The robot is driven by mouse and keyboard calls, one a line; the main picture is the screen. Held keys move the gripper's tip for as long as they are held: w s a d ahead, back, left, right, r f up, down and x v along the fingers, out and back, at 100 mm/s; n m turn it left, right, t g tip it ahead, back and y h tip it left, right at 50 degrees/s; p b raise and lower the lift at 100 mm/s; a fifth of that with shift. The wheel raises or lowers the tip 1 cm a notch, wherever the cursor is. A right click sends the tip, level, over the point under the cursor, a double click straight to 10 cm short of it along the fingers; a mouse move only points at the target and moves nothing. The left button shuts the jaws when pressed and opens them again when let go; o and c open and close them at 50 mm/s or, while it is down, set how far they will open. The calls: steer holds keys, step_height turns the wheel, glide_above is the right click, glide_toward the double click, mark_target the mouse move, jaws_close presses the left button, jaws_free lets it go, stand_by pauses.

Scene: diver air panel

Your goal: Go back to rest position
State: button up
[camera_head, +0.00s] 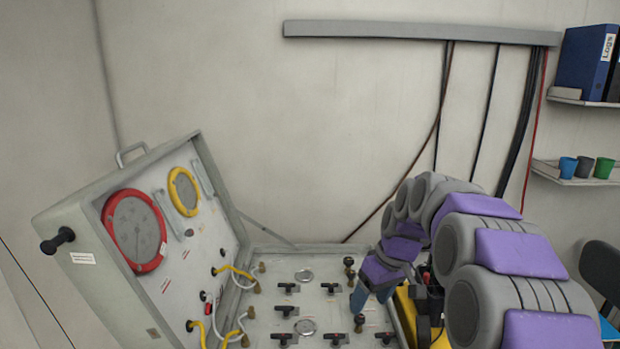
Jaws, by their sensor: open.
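My arm, with grey joints and purple pads, rises on the right and curves over toward the panel. My gripper (372,294) points down at the panel's right edge, with blue-grey fingers, open. I see nothing held between the fingers. The diver air panel (262,293) is an open grey case with black-handled valves on its flat part. A valve knob (359,322) stands just below and left of my gripper; I cannot tell whether they touch. The raised lid holds a red-rimmed gauge (135,232) and a yellow-rimmed gauge (184,192).
Yellow and white hoses (236,273) loop between lid and base. A yellow-and-black object (411,318) lies behind my arm. Cables hang from a wall rail (420,32). Shelves with binders (584,58) and cups (585,166), and a dark chair (603,271), are at right.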

steer(key=s+f+m+g+h+b, duration=0.1)
steer(key=s+f+m, duration=0.2)
steer(key=s, duration=1.6)
steer(key=s+f+m+g+h+b, duration=0.1)
steer(key=s+f+m, duration=0.2)
steer(key=s, duration=1.6)
step_height(320, 180, down, 3)
steer(key=shift+s+d+r+g+h, duration=0.1)
steer(key=shift+s+d+g+h, duration=0.05)
steer(key=shift+d+g+h, duration=0.25)
